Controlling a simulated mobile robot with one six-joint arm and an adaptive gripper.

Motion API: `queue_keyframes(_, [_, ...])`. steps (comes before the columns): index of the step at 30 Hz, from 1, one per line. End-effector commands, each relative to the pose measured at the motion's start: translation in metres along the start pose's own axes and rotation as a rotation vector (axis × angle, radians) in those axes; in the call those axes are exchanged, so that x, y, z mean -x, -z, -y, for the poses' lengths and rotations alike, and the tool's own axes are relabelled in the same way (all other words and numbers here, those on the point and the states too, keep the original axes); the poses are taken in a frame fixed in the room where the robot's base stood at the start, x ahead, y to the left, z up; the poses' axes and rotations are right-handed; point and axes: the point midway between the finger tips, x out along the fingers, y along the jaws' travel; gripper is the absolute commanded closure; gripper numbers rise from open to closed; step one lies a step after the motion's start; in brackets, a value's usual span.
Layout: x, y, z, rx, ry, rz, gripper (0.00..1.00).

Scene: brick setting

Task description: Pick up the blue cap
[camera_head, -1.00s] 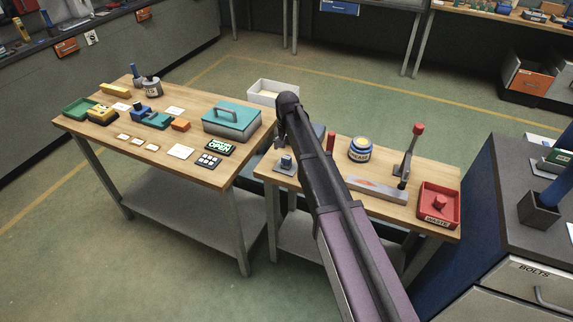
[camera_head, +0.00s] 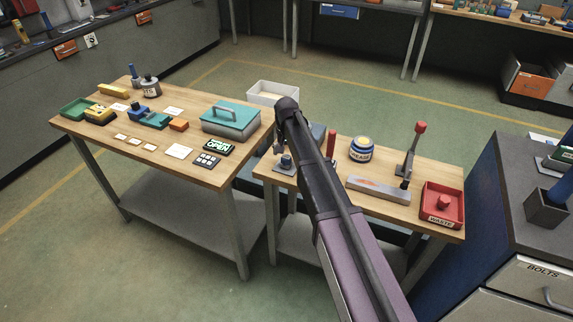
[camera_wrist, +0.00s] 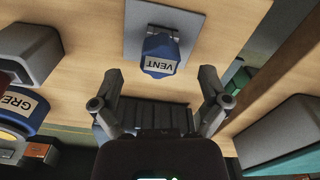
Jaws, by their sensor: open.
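The blue cap (camera_wrist: 160,54), labelled VENT, stands on a grey square plate (camera_wrist: 190,22) on the wooden bench in the wrist view. In the head view it shows small (camera_head: 286,160) near the left end of the right bench (camera_head: 330,205). My gripper (camera_wrist: 160,92) is open and empty, its two fingers spread wide apart. The cap lies just beyond the fingertips, roughly centred between them, and does not appear to be touched. In the head view my arm hides most of the gripper.
A grease tin (camera_head: 361,149), a red upright handle (camera_head: 331,143), a lever clamp (camera_head: 411,155) and a red waste tray (camera_head: 457,199) stand on the same bench. A teal-lidded box (camera_head: 230,120) sits on the left bench, across a narrow gap.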

Motion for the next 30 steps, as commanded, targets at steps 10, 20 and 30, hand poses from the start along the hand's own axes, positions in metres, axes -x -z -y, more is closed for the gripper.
queue_keyframes(10, [-0.023,0.0,0.0,0.0,0.0,0.0,0.05])
queue_keyframes(20, [-0.023,0.0,0.0,0.0,0.0,0.0,0.05])
queue_keyframes(30, [-0.023,0.0,0.0,-0.001,0.0,0.0,0.08])
